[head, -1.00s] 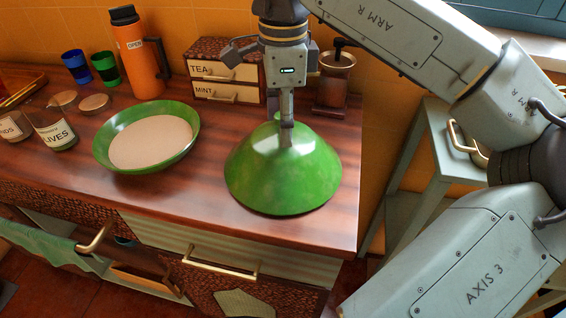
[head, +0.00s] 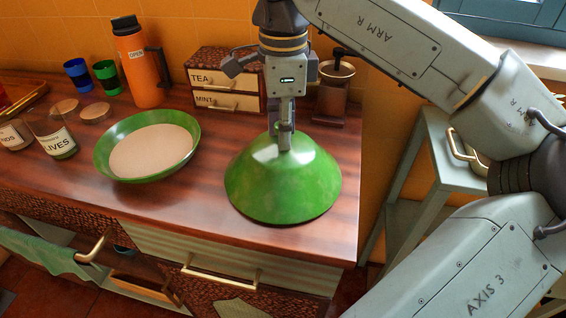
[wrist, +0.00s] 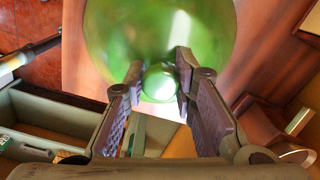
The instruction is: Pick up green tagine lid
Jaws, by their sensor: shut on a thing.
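The green tagine lid (head: 265,190) is a wide glossy cone near the right end of the wooden counter, rim down. It looks upright, and I cannot tell any gap between its rim and the counter. My gripper (head: 285,143) points straight down at its top and is shut on the lid's knob. In the wrist view the round knob (wrist: 160,84) sits between my two fingers (wrist: 162,92), and the lid's green cone (wrist: 115,40) spreads beyond it. In the head view the fingers hide most of the knob.
A green tagine base (head: 108,163) with a pale inside stands left of the lid. Behind are a tea and mint drawer box (head: 215,78), a grinder (head: 332,92) and an orange flask (head: 136,65). Jars (head: 52,135) and cups (head: 106,77) stand left. The counter's front edge (head: 230,243) is close.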

